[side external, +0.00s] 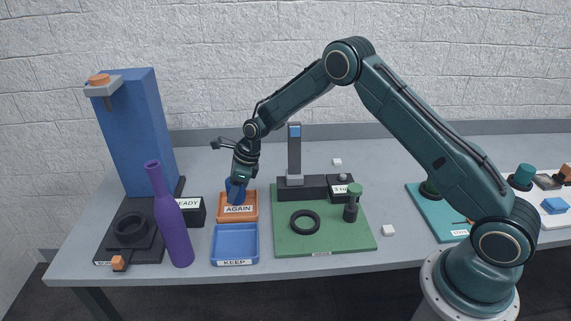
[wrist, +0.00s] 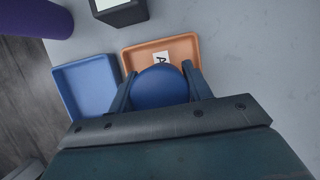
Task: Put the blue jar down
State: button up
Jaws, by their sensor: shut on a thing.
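The blue jar (side external: 235,190) is between the fingers of my gripper (side external: 237,182), over or in the orange tray (side external: 224,215) labelled AGAIN. In the wrist view, the round blue top of the jar (wrist: 161,87) sits between the two fingers of my gripper (wrist: 160,88), which is shut on it. The orange tray (wrist: 184,48) lies beneath and around it in that view. I cannot tell whether the jar's base touches the tray floor.
A blue KEEP tray (side external: 235,246) stands in front of the orange tray. A tall purple bottle (side external: 172,225) stands to the left, near a black READY block (side external: 189,211). A green board (side external: 340,235) with a black ring (side external: 305,222) is at the right.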

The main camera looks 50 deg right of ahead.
jog(key=shift+f, duration=1.6)
jog(key=shift+f, duration=0.2)
jog(key=o, duration=1.1)
jog(key=shift+r, duration=0.15)
jog(key=v, duration=1.2)
